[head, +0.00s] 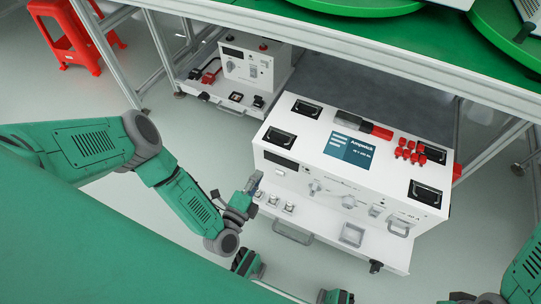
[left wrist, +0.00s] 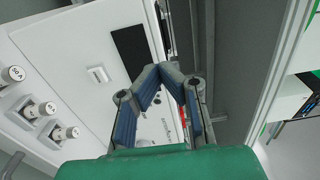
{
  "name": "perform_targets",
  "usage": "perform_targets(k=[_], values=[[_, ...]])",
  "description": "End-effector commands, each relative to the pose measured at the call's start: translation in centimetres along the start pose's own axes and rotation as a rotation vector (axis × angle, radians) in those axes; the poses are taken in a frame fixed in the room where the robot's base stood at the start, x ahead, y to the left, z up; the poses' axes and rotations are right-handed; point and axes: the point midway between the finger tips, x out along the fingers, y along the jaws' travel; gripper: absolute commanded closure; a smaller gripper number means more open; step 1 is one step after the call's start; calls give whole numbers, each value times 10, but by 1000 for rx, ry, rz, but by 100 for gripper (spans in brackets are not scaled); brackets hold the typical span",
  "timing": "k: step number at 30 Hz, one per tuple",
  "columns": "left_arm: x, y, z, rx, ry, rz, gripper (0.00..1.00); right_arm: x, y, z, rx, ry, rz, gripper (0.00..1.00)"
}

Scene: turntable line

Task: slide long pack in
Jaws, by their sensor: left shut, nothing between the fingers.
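A long white case labelled "Ampwick" (head: 275,160), which looks like the long pack, sits at a slant with its far side under the table's front edge and its near side out in front. My left gripper (head: 255,183) is at the case's left front corner, above the ledge. In the left wrist view the left gripper (left wrist: 163,72) is shut and empty in front of the white case (left wrist: 75,45); I cannot tell whether it touches. My right gripper is out of view.
The green table (head: 340,35) with turntables is above, on metal legs. A red stool (head: 75,35) is far left. Pale floor is clear left of the case.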

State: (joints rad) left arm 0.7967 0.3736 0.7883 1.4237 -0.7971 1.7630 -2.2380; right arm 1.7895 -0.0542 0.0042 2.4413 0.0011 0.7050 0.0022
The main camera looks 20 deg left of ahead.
Motion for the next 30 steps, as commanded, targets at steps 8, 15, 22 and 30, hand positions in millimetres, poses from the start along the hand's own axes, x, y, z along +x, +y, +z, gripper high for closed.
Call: perform_targets(k=[8,15,22,30], values=[[57,4,1,-2,-2,0,100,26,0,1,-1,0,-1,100],[82,2,0,-1,1,2,100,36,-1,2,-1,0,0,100],[85,0,-1,-1,1,2,100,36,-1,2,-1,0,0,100],[86,0,0,-1,3,1,100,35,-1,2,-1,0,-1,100]])
